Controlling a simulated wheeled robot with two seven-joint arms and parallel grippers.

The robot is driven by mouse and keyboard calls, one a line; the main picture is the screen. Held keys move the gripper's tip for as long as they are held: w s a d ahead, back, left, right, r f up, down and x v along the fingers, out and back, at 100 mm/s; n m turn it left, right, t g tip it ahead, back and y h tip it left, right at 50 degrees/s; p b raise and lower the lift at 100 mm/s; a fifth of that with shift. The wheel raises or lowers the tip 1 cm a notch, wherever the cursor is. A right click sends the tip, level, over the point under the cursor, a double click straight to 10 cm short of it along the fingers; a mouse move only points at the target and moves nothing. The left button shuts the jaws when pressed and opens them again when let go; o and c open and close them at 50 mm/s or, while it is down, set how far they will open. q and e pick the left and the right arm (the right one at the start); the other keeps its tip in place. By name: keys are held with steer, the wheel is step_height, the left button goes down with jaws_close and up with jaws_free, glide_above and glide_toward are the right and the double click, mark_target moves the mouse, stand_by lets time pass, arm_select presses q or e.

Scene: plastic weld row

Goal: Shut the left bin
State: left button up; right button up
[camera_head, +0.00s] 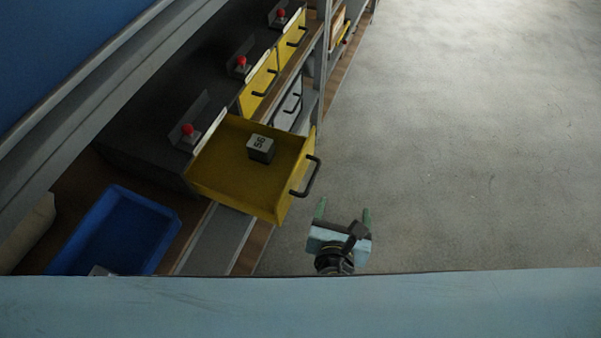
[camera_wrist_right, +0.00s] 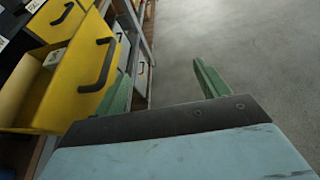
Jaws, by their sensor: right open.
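A yellow bin (camera_head: 240,185) is pulled out like a drawer from the row. It holds a grey block marked 56 (camera_head: 261,149). Its dark handle (camera_head: 307,177) is on its right-hand front. My right gripper (camera_head: 343,214) is open and empty, just below and to the right of the handle, apart from it. In the right wrist view the open bin (camera_wrist_right: 65,85) is at the left, its handle (camera_wrist_right: 98,66) beyond the left green finger, and the gripper (camera_wrist_right: 165,85) has its fingers wide apart. My left gripper is not in view.
Closed yellow bins (camera_head: 258,82) with handles sit farther along the row, with grey ones below. Red buttons (camera_head: 187,130) stand behind the bins. A blue tray (camera_head: 117,232) lies on the shelf at lower left. The grey floor (camera_head: 460,150) at right is clear.

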steer(key=shift+r, duration=0.5)
